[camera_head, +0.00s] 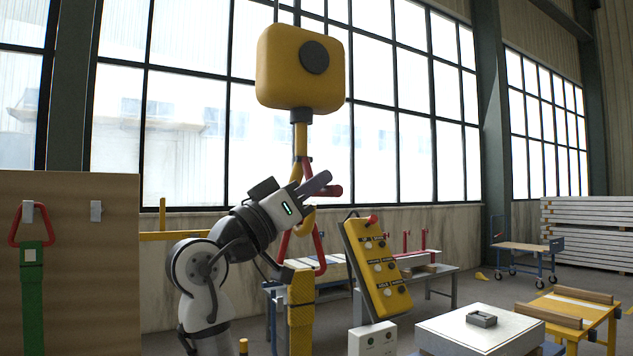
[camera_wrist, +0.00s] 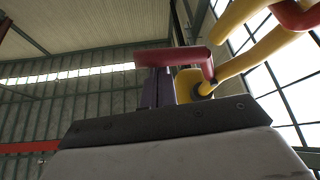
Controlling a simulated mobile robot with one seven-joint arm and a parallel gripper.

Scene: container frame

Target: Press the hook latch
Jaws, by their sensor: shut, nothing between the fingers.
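A yellow hook block (camera_head: 300,75) with a dark round disc hangs at the top centre of the head view. Below it hangs a yellow hook (camera_head: 301,140), also in the wrist view (camera_wrist: 245,58). A red latch bar (camera_head: 330,191) sticks out at the hook; it also shows in the wrist view (camera_wrist: 180,55). My gripper (camera_head: 318,184) is shut and empty, its fingers at the latch bar. In the wrist view the dark fingertips (camera_wrist: 158,88) end close under the bar; I cannot tell whether they touch. My gripper and wrist hide part of the hook.
A red triangular ring (camera_head: 319,250) hangs below the hook with a yellow strap (camera_head: 301,300). A yellow pendant control (camera_head: 377,268) stands to the right. A brown board (camera_head: 75,260) with a green strap (camera_head: 34,295) is at the left. A white-topped block (camera_head: 480,330) stands front right.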

